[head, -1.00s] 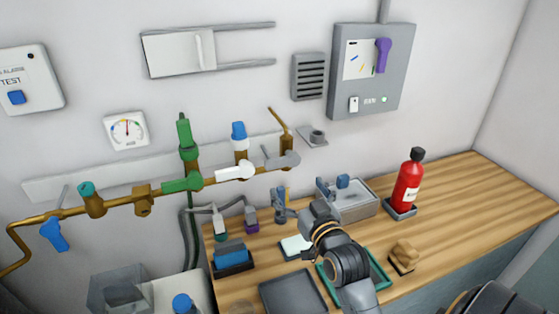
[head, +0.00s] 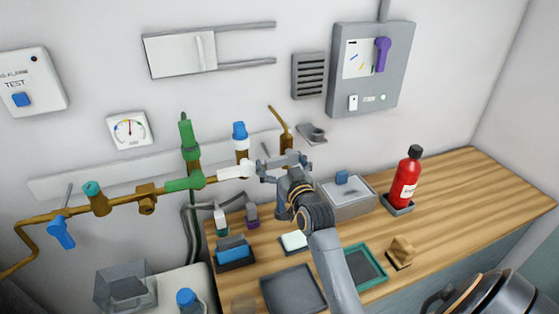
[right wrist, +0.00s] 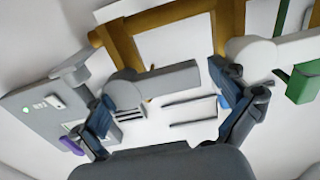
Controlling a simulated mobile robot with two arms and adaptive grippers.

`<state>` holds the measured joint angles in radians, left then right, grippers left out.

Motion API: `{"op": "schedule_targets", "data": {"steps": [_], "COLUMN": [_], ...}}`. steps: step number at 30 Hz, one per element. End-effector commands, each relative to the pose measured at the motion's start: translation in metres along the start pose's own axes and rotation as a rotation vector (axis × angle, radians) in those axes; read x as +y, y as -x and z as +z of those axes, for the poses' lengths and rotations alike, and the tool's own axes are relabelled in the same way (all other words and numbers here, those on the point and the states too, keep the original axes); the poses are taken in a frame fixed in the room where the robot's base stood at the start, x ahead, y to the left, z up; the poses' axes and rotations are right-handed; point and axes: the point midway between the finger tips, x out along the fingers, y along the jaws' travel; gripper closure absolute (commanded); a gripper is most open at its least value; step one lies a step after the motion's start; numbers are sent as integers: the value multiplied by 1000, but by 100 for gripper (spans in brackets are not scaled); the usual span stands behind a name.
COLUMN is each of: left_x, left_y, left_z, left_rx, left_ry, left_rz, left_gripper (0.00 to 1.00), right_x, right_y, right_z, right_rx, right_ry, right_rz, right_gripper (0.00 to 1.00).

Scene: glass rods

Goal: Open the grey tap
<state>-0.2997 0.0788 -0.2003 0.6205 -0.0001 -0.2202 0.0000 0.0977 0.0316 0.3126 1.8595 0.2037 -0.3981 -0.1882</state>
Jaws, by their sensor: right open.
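The grey tap (right wrist: 168,82) shows in the right wrist view as a grey bar with a rounded end, at the brown pipe. My right gripper (head: 284,162) is at the right end of the wall pipe in the head view and hides most of the tap there. In the right wrist view its open fingers (right wrist: 165,92) stand on either side of the grey bar, with gaps visible. I cannot tell how near the fingertips are in depth. My left gripper is not in view.
The white tap (head: 237,170) is just left of my right gripper, with the green tap (head: 184,183) farther left. A brown pipe stub (head: 284,128) rises behind. Below are a grey sink box (head: 350,198) and a red extinguisher (head: 406,182) on the wooden counter (head: 460,190).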

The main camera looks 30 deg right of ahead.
Motion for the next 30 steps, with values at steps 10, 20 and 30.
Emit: {"op": "schedule_targets", "data": {"steps": [10,20,30], "left_x": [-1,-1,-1], "left_y": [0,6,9], "left_z": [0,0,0], "left_rx": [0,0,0], "left_ry": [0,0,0], "left_rz": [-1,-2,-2], "left_gripper": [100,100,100], "right_x": [0,1,3], "right_y": [0,0,0], "right_z": [0,7,18], "right_rx": [-1,-4,0], "right_ry": [0,198,477], "right_rz": [0,-1,0], "right_gripper": [67,82,82]}}
